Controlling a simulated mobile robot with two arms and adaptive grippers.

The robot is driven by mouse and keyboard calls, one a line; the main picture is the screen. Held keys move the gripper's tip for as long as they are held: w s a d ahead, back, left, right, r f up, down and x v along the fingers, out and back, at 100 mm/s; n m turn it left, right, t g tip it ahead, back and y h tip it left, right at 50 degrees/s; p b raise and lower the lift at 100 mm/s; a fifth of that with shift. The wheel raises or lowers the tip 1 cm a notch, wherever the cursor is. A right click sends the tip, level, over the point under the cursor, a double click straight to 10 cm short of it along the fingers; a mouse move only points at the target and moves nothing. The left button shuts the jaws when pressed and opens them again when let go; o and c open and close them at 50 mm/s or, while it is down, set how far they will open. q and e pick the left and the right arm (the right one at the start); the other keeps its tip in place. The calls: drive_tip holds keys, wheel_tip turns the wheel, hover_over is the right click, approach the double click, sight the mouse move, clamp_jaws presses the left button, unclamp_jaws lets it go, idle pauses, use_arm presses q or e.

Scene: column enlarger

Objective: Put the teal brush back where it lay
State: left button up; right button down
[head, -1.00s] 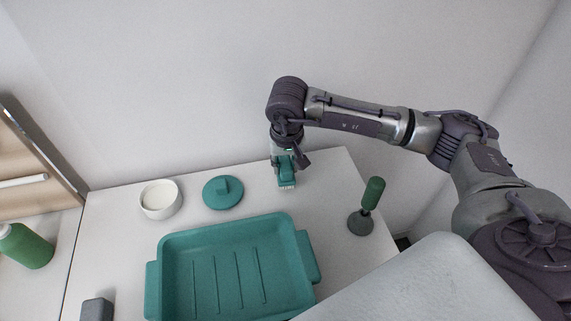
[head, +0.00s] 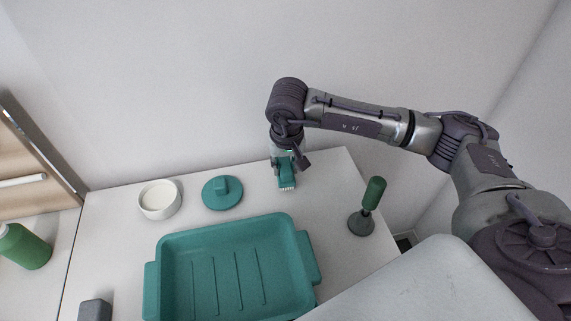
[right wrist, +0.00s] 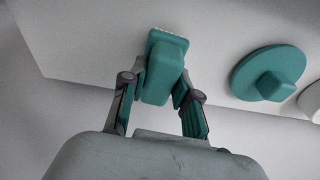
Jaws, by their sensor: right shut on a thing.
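The teal brush (head: 286,183) is at the back right of the white table, with pale bristles at its front end. My right gripper (head: 285,167) points down over it and is shut on its body. In the right wrist view the brush (right wrist: 163,70) sits between the two fingers of the gripper (right wrist: 160,92), bristle end away from the palm. I cannot tell whether the brush touches the table. My left gripper is not in view.
A teal lid (head: 222,193) with a knob and a white bowl (head: 160,200) stand left of the brush. A large teal tray (head: 232,222) lies in front. A green-handled tool on a grey base (head: 361,223) stands at the right. The table around the brush is clear.

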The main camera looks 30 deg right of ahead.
drive_tip(key=shift+f+b, duration=0.35)
drive_tip(key=shift+f, duration=0.05)
idle(0.4)
drive_tip(key=c, duration=0.8)
unclamp_jaws()
drive_tip(key=shift+r, duration=0.2)
drive_tip(key=shift+s+a+r+p, duration=0.1)
drive_tip(key=shift+s+r+p, duration=0.1)
drive_tip(key=shift+r+p, duration=0.75)
drive_tip(key=shift+s+a+r+p, duration=0.15)
drive_tip(key=shift+r+p, duration=0.25)
drive_tip(key=shift+r, duration=1.2)
drive_tip(key=shift+s+d+r+p, duration=0.1)
drive_tip(key=shift+s+r+p, duration=0.15)
drive_tip(key=shift+r+p, duration=0.7)
drive_tip(key=shift+r+b, duration=0.3)
drive_tip(key=shift+r, duration=0.1)
drive_tip(key=r, duration=0.4)
drive_tip(key=s+r, duration=0.1)
drive_tip(key=r, duration=0.6)
drive_tip(key=shift+s+a+r, duration=0.35)
drive_tip(key=shift+a, duration=0.05)
